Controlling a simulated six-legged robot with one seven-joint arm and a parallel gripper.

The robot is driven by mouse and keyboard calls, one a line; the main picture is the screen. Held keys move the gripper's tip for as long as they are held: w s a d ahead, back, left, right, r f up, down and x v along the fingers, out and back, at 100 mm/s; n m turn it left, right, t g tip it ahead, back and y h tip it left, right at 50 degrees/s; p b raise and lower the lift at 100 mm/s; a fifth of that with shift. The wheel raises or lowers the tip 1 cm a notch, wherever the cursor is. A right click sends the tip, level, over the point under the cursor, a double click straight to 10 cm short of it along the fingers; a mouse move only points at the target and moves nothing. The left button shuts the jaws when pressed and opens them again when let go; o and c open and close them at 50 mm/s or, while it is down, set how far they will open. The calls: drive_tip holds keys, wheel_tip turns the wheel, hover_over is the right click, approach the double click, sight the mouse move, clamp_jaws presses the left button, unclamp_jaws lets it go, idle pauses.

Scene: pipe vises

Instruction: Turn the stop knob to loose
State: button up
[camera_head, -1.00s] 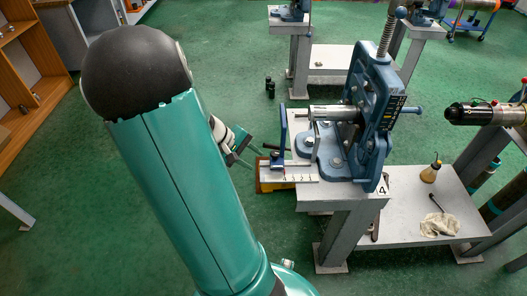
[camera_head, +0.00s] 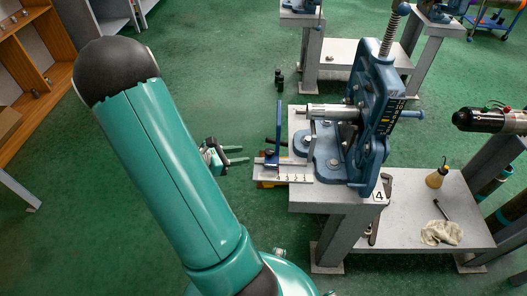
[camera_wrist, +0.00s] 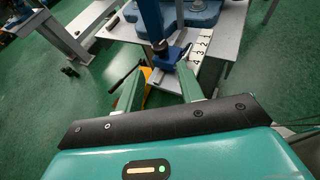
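The blue stop knob (camera_head: 271,158) sits on the sliding stop at the left end of the numbered scale (camera_head: 294,178), beside an upright blue stop plate (camera_head: 279,123). My gripper (camera_head: 246,155) is left of the knob, apart from it, with fingers pointing right. In the wrist view the knob (camera_wrist: 161,50) lies just beyond and between my open fingertips (camera_wrist: 160,78). Nothing is between the fingers at their tips. The numbered scale (camera_wrist: 199,48) is to its right. The knob's loose or tight marking is too small to tell.
The blue vise (camera_head: 365,120) stands on the grey bench (camera_head: 335,200), holding a metal pipe (camera_head: 330,112). A lower shelf (camera_head: 400,205) carries an oil bottle (camera_head: 436,177) and a rag (camera_head: 441,232). A yellow object (camera_head: 266,184) is below the stop. Green floor is free left of the bench.

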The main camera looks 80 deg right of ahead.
sight(267, 152)
drive_tip(key=x, duration=1)
drive_tip(key=shift+c, duration=0.5)
